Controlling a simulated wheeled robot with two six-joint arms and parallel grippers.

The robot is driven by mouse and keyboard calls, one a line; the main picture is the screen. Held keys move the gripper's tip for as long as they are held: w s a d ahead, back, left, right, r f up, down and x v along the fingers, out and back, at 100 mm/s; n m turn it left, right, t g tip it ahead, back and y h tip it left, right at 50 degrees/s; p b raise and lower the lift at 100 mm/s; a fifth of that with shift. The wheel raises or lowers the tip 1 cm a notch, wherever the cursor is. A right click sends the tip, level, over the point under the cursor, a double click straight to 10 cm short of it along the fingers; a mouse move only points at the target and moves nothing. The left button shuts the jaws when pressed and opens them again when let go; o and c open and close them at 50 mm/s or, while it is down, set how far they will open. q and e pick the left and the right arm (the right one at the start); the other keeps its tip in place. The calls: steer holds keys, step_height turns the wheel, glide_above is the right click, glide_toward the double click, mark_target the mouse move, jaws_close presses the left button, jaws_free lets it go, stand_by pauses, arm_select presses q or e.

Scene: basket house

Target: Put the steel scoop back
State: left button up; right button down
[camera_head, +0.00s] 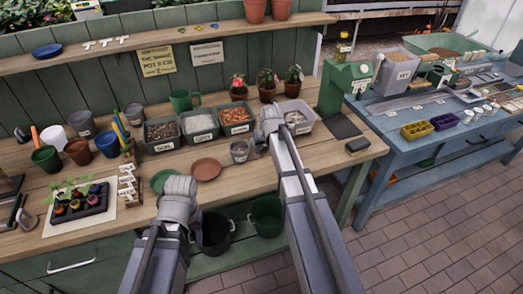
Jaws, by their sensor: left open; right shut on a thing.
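My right gripper (268,118) is over the potting bench, at the left edge of the rightmost clear bin (298,117). It is shut on a small grey metallic thing, apparently the steel scoop, which the gripper mostly hides. A small grey labelled pot (239,151) stands just left of and below this gripper. My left gripper (178,190) is open and empty near the bench's front edge, beside a green saucer (164,179). Its fingers are hard to make out from behind.
Labelled bins (200,123) stand in a row behind the grippers, with potted plants behind them. A terracotta saucer (206,169) lies between the arms. A seedling tray (80,204) and several pots are at left. A green scale-like device (342,88) stands at right.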

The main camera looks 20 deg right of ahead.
mark_target(266, 145)
steer(key=shift+f, duration=0.15)
steer(key=c, duration=0.8)
jaws_free()
steer(key=shift+o, duration=0.2)
steer(key=p+v, duration=1.1)
steer(key=v, duration=0.1)
steer(key=shift+r, duration=0.25)
steer(key=s+a+f+n+g, duration=0.1)
steer(key=s+a+g, duration=0.1)
steer(key=s+a, duration=0.7)
steer(key=s+a+n+g+h, duration=0.1)
steer(key=s+a+n+g, duration=0.1)
steer(key=s+a, duration=0.7)
steer(key=s+g, duration=0.1)
steer(key=s, duration=0.4)
steer(key=shift+s+a+f+h, duration=0.15)
steer(key=shift+a+f+h, duration=0.15)
steer(key=shift+a+f, duration=0.1)
